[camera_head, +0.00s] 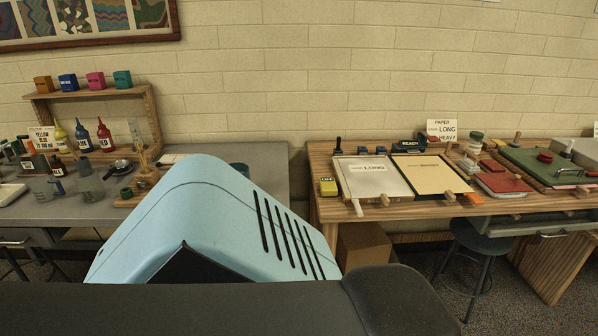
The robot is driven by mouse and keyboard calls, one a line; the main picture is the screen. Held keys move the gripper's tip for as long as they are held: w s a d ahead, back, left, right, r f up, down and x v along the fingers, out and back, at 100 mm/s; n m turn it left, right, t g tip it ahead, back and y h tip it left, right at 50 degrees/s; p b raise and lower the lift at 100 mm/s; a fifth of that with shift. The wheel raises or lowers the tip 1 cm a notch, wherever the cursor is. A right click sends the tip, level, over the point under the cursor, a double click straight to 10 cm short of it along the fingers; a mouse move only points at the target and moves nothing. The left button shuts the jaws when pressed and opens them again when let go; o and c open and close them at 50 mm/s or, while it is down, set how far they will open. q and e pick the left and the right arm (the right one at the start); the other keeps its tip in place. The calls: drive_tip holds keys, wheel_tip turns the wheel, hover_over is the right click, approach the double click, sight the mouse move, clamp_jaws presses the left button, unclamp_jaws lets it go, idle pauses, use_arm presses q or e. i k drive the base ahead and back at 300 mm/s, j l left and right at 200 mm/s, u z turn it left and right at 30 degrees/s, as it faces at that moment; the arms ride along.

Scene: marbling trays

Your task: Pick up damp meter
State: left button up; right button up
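A small yellow device with a dark panel, which looks like the damp meter (328,187), sits at the left front corner of the right wooden table (322,210). Its panel seems to read "OFF". Neither of my grippers is in view.
Trays with a cream sheet (430,174) and a red book-like item (503,184) fill the right table. A grey table (265,183) on the left holds bottles, jars and a wooden rack (148,97). A dark stool (480,238) stands below the right table.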

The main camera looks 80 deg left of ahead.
sight(328, 188)
drive_tip(key=u, duration=2.25)
